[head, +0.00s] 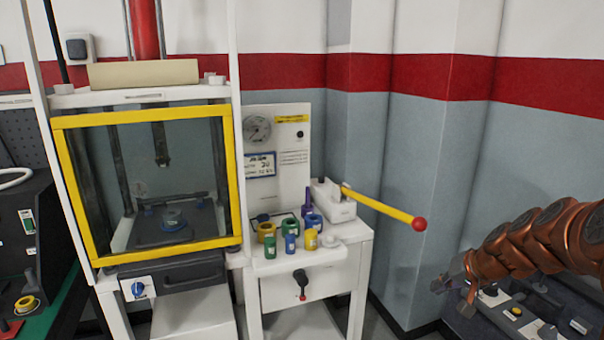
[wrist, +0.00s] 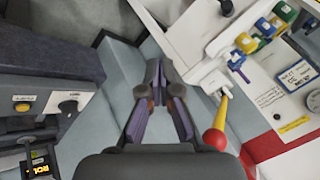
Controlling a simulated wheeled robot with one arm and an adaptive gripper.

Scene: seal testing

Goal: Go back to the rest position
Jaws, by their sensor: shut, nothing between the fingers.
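My gripper (head: 459,286) is at the lower right of the head view, at the end of my copper-coloured arm. It hangs in front of the wall, above a dark console. In the wrist view my gripper (wrist: 158,66) shows in the middle, its dark fingers drawn together at the tips with nothing between them. It touches nothing that I can see.
A press with a yellow-framed guard (head: 236,180) stands at the left. A white bench (head: 345,250) holds several coloured cylinders and a yellow lever with a red knob (head: 419,224), which sticks out towards my arm. A dark console (head: 560,310) with buttons lies below my gripper.

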